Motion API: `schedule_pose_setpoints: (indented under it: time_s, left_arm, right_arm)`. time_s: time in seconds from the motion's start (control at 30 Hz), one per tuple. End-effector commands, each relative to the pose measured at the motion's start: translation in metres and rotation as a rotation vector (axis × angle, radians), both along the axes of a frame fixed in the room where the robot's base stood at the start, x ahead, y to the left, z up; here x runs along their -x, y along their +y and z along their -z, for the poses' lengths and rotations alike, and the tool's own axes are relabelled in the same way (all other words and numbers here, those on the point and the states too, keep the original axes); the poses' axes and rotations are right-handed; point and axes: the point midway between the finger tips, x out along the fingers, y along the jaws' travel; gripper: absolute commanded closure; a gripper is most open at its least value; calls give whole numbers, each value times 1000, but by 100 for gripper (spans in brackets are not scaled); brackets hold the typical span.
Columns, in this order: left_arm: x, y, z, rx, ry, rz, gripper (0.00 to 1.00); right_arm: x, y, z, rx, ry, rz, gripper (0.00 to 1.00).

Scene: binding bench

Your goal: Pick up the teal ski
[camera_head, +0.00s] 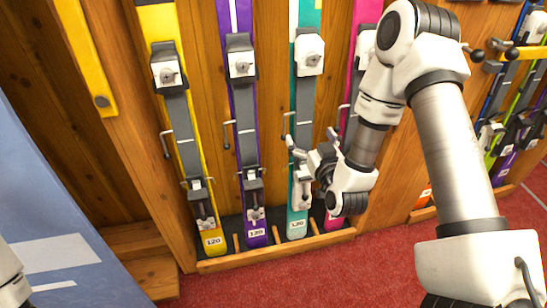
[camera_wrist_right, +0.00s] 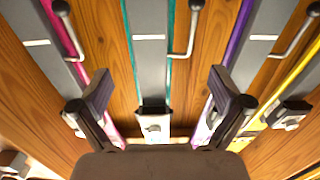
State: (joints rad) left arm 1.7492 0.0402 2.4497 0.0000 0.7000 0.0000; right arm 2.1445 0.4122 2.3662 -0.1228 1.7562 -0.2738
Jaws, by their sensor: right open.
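The teal ski (camera_head: 306,84) stands upright in the wooden rack in the head view, between the purple ski and the pink ski. It carries a grey binding plate, and a "120" label shows near its foot. My right gripper (camera_head: 311,146) is in front of its lower half and hides part of it. In the right wrist view the teal ski (camera_wrist_right: 150,72) runs up the middle, between the spread fingers of my right gripper (camera_wrist_right: 163,92). The gripper is open and empty. My left gripper is not in view.
The purple ski (camera_head: 237,100) and yellow ski (camera_head: 188,130) stand left of the teal ski; the pink ski (camera_head: 352,95) stands close on its right. Thin brake levers stick out between the skis. A wooden sill (camera_head: 270,250) edges the rack above red carpet (camera_head: 300,280).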

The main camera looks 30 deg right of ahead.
Motion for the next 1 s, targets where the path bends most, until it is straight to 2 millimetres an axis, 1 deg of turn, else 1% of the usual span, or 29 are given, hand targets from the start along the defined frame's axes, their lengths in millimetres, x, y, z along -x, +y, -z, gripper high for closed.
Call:
schedule_pose_setpoints:
  time_s: [0.03, 0.1, 0.17, 0.27, 0.43, 0.53, 0.6, 0.7, 0.8, 0.93, 0.97, 1.0]
  left_arm:
    - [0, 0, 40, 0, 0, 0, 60]
    - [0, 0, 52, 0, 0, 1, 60]
    - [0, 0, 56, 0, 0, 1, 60]
    - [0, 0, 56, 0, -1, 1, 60]
    - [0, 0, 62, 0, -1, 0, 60]
    - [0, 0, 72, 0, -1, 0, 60]
    - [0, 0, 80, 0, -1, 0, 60]
    - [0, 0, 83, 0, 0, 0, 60]
    - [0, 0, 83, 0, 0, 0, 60]
    - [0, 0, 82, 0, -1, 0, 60]
    - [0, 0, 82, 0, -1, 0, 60]
    - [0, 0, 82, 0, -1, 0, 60]
  right_arm:
    - [-2, -4, 30, -7, -21, 11, 0]
    - [-3, -7, 34, -13, -40, 19, 0]
    - [-5, -8, 33, -14, -49, 20, 0]
    - [-11, -9, 29, -13, -57, 20, 0]
    - [-33, -15, 29, -13, -55, 20, 0]
    - [-48, -20, 32, -12, -56, 20, 0]
    - [-61, -25, 34, -13, -57, 20, 0]
    - [-76, -28, 32, -12, -54, 18, 0]
    - [-81, -29, 30, -12, -51, 19, 0]
    - [-80, -29, 29, -14, -51, 18, 0]
    - [-80, -29, 29, -14, -51, 19, 4]
    - [-80, -29, 29, -14, -51, 19, 18]
